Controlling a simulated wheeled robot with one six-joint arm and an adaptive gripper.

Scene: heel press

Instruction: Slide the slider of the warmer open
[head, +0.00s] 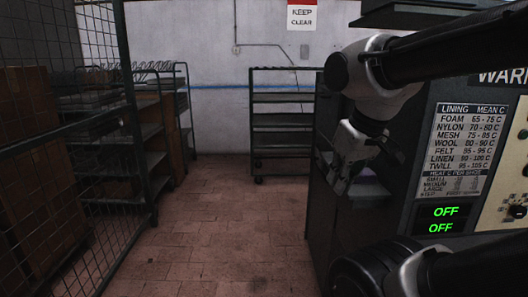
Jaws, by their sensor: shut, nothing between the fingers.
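The warmer (465,190) stands at the right, a dark machine with a partly cropped "WARM" label, a lining temperature chart (468,145) and two green "OFF" displays (440,220). My arm crosses in front of it from the right. My gripper (340,185) hangs pointing down in front of the warmer's left part, above a small grey ledge (368,192). Its fingers look close together and hold nothing visible. Whether it touches the warmer cannot be told. I cannot make out the slider; my arm and the picture's edge hide parts of the warmer.
A wheeled rack (283,125) stands at the back against the wall. Wire-mesh shelving (110,200) with cardboard boxes (30,180) lines the left. The tiled floor (215,230) between is clear. A dark shelf (415,14) juts out at the upper right.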

